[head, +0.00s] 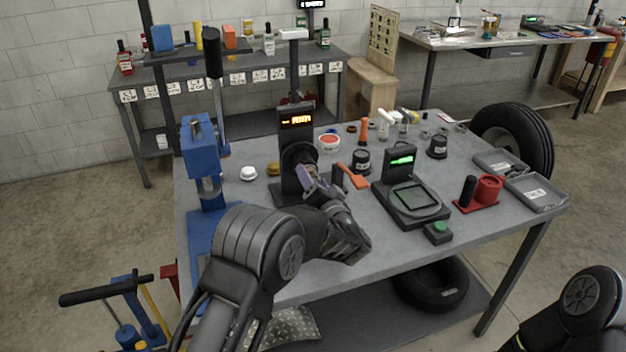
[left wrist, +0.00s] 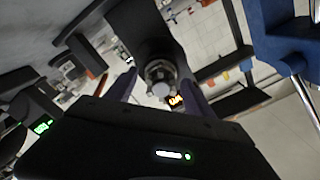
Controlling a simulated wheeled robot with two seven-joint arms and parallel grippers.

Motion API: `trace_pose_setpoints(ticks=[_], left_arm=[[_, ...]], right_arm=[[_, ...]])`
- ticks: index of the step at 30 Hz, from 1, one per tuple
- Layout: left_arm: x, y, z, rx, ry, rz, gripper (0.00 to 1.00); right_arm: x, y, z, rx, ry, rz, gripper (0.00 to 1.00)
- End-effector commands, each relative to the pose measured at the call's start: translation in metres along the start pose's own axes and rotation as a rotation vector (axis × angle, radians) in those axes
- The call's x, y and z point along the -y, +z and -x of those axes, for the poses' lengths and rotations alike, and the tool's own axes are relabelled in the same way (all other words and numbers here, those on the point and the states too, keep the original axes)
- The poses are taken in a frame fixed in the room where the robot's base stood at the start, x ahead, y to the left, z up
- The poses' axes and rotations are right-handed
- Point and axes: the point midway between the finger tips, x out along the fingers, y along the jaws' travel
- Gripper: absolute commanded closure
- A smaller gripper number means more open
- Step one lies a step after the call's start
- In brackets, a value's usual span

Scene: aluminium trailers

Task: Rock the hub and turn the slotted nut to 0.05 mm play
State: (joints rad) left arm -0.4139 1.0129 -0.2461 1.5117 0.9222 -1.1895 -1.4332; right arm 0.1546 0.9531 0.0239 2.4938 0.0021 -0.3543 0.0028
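The hub (head: 298,156) is a dark round part on the front of a black upright stand, below an orange-lit display (head: 296,120) whose digits I cannot read surely. My left gripper (head: 308,178) is just in front of the hub, at its lower front. In the left wrist view, the gripper's two purple-grey fingers stand apart, with the round metal hub end (left wrist: 160,74) showing between and beyond them. I see a gap on each side and no clear contact. The nut's slots are too small to tell. My right arm shows at the bottom right; its gripper is out of view.
A blue press (head: 199,145) stands left of the hub stand. An orange-handled tool (head: 353,177), black cups, a scale (head: 411,200) with a green display and a red holder (head: 487,189) lie to the right. Grey trays (head: 537,192) sit at the right edge.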

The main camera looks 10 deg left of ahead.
Motion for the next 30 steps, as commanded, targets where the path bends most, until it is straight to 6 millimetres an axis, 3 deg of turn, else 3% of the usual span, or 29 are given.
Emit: trace_pose_setpoints(ticks=[11, 24, 30], left_arm=[[0.000, 0.000, 0.005, 0.000, 0.000, 0.001, 0.36], [-0.002, 0.000, 0.069, -0.001, 0.002, 0.001, 0.36], [0.000, 0.000, 0.079, 0.000, 0.000, 0.001, 0.36]], right_arm=[[-0.001, 0.000, -0.002, 0.000, 0.000, 0.000, 0.64], [-0.004, -0.002, -0.014, -0.004, -0.005, 0.003, 0.64], [-0.004, -0.002, -0.015, -0.005, -0.005, 0.004, 0.64]])
